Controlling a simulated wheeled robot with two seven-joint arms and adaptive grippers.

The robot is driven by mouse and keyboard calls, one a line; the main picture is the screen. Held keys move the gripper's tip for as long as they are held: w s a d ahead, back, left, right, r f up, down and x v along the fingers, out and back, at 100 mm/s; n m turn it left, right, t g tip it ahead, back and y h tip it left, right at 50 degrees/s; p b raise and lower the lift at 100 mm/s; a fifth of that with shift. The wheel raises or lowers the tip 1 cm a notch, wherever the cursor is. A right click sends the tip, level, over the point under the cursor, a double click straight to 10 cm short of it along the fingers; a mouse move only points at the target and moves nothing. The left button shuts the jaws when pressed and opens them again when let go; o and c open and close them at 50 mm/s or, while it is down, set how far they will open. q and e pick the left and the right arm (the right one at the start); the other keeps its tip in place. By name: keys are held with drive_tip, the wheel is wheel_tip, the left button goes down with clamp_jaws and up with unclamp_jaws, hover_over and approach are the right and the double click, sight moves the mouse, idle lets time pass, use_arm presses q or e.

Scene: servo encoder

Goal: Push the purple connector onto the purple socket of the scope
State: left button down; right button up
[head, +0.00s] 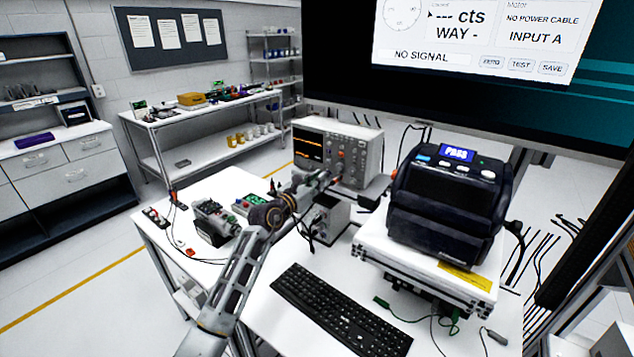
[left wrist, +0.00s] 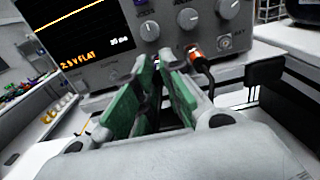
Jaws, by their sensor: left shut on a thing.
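The scope (head: 338,150) stands at the back of the table, with its screen and knobs facing me. Its front panel (left wrist: 115,73) fills the upper left wrist view, and the screen there reads "2.5 V FLAT". A plug with an orange-red band (left wrist: 195,57) and a dark cable sits at the panel, right of my fingers. My left gripper (head: 326,178) is close in front of the scope's lower front. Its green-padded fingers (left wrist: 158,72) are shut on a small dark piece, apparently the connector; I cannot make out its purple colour. The purple socket is not visible, likely hidden behind the fingers.
A grey box (head: 328,218) with dark cables stands just below the left gripper. A keyboard (head: 340,312) lies in front. A black printer-like device (head: 446,200) showing "PASS" stands on the right. Boards and parts lie left of my arm. The monitor (head: 480,85) reads "NO SIGNAL".

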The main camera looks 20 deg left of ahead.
use_arm(q)
drive_tip(key=shift+w+d, duration=0.1)
drive_tip(key=shift+w, duration=0.2)
idle(0.4)
drive_tip(key=c, duration=1.5)
unclamp_jaws()
drive_tip(key=shift+o, duration=0.2)
drive_tip(key=shift+s, duration=0.1)
drive_tip(key=v, duration=1.1)
drive_tip(key=shift+s, duration=0.4)
drive_tip(key=shift+r, duration=0.1)
